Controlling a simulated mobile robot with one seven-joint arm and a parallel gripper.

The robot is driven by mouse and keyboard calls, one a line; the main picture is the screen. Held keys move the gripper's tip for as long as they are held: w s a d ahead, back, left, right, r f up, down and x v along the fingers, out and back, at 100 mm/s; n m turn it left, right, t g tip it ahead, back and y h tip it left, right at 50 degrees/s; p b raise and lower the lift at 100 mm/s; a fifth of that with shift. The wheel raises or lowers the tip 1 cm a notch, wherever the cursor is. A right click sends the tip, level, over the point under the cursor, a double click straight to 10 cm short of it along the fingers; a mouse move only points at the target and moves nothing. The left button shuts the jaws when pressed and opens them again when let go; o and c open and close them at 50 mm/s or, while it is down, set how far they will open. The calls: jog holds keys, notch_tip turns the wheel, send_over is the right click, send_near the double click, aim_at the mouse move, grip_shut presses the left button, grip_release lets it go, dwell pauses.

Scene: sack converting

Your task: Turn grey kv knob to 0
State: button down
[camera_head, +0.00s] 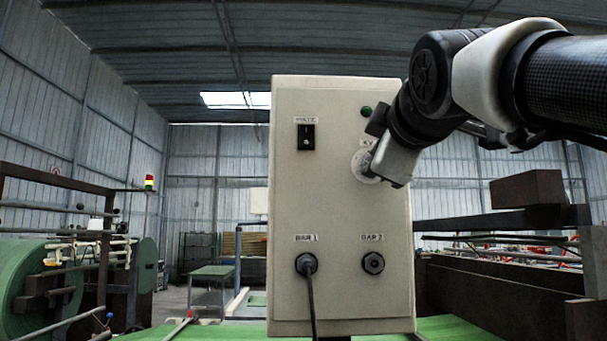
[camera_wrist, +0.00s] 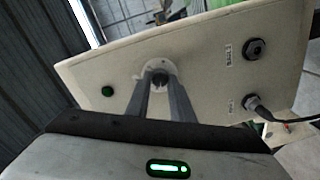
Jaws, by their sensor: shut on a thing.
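The kV knob sits on a round pale dial plate (camera_head: 362,166) at the upper right of a beige control box (camera_head: 335,210). My gripper (camera_head: 372,175) is at the dial and covers most of the knob in the head view.
The box also carries a black rocker switch (camera_head: 306,137), a green lamp (camera_head: 366,112), a BAR 1 socket with a cable (camera_head: 307,265) and a BAR 2 socket (camera_head: 373,263). A dark machine frame (camera_head: 500,290) stands to the right. Green rolls (camera_head: 35,285) are at left.

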jog(key=shift+n+h+p, duration=0.4)
jog(key=shift+n+p, duration=0.95)
jog(key=shift+n, duration=2.75)
jog(key=c, duration=1.6)
grip_release()
jog(key=shift+o, duration=0.2)
jog(key=s, duration=1.7)
jog(key=shift+s+a+r, duration=0.25)
jog(key=shift+r, duration=0.1)
jog(key=shift+w, duration=0.1)
